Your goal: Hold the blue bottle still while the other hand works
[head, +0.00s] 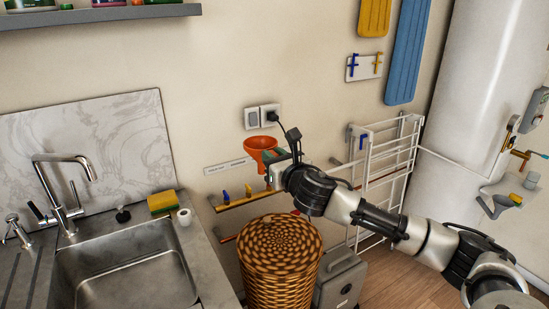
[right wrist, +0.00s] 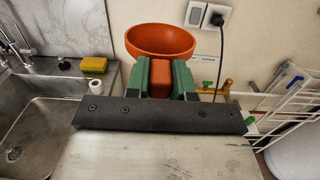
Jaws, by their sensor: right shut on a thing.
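My right gripper (head: 272,172) reaches in from the right in the head view, above the wicker basket and in front of the wall. It is shut on an orange bowl-like piece (head: 262,144), which is held up near the wall sockets. In the right wrist view the green fingers of my right gripper (right wrist: 160,78) close on the orange block (right wrist: 160,84) below the bowl's round rim (right wrist: 160,36). The bowl's opening faces up. I can make out no blue bottle in either view. My left gripper is not in view.
A lidded wicker basket (head: 280,255) stands under my right gripper, beside a grey box (head: 342,280). A wall rail (head: 240,201) carries small coloured items. A white rack (head: 390,160) is at right. A sink (head: 125,268) with a sponge (head: 161,202) is at left.

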